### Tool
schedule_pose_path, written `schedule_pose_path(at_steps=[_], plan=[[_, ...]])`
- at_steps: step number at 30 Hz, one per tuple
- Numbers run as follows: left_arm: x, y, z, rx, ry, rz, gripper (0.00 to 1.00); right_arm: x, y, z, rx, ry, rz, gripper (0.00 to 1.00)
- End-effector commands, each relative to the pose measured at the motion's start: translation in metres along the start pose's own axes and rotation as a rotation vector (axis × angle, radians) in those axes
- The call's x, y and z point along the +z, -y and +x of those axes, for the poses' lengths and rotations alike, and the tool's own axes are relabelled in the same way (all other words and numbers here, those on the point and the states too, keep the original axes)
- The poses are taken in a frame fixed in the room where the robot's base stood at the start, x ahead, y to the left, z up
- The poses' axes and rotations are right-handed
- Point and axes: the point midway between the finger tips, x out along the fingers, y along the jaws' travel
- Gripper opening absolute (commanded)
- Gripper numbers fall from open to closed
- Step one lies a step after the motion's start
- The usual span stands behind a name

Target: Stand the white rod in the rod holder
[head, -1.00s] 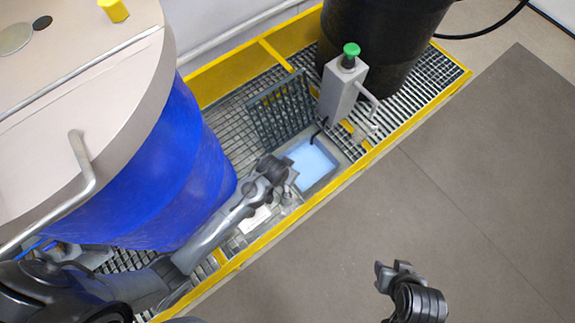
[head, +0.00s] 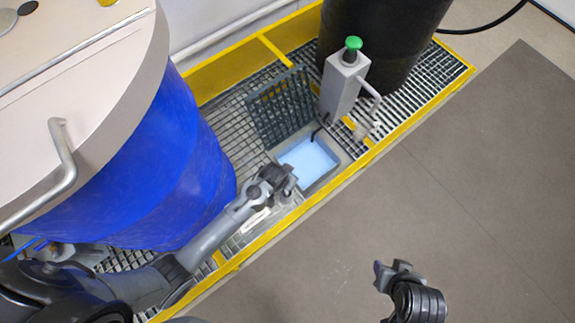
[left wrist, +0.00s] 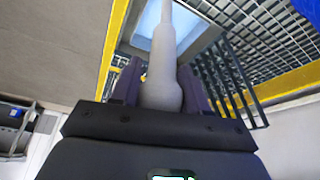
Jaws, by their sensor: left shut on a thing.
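My left gripper (head: 288,182) is beside the near-left corner of the open blue-lit basin in the head view. In the left wrist view it is shut on the pale rod (left wrist: 161,75), which has a thick lower end between the fingers and a thinner part running up out of frame. The rod is not clear in the head view. My right gripper (head: 392,270) is over the bare floor at lower right; its finger gap is unclear. I cannot pick out the rod holder with certainty.
The basin (head: 332,182) is set in a grated walkway with a yellow edge (head: 262,240). A raised grate (head: 282,108) stands behind it. A grey post with a green knob (head: 354,43) stands beside a black drum (head: 380,40). A large blue drum (head: 170,180) is at left.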

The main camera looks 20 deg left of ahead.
Motion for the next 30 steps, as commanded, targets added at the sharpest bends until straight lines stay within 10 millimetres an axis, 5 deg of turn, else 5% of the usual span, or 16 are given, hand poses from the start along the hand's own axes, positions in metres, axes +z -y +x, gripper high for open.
schedule_pose_path(at_steps=[7,8,13,23,30], plan=[[0.001,0.0,0.002,0.0,0.0,0.0,0.14,0.0,0.0,0.0,0.0,0.0,0.0,0.43],[0.001,0.0,0.003,0.0,0.0,0.0,0.46,0.0,0.0,0.0,0.0,0.0,0.0,0.43],[0.001,0.0,0.002,0.0,0.0,0.0,0.7,0.0,-0.001,0.0,0.003,0.0,-0.003,0.43],[0.0,0.0,0.001,0.0,0.0,0.0,0.7,0.001,-0.002,0.0,0.008,0.001,-0.01,0.43],[-0.001,0.0,-0.028,0.0,0.0,0.0,0.7,-0.004,-0.003,-0.014,0.007,0.002,-0.009,0.43]])
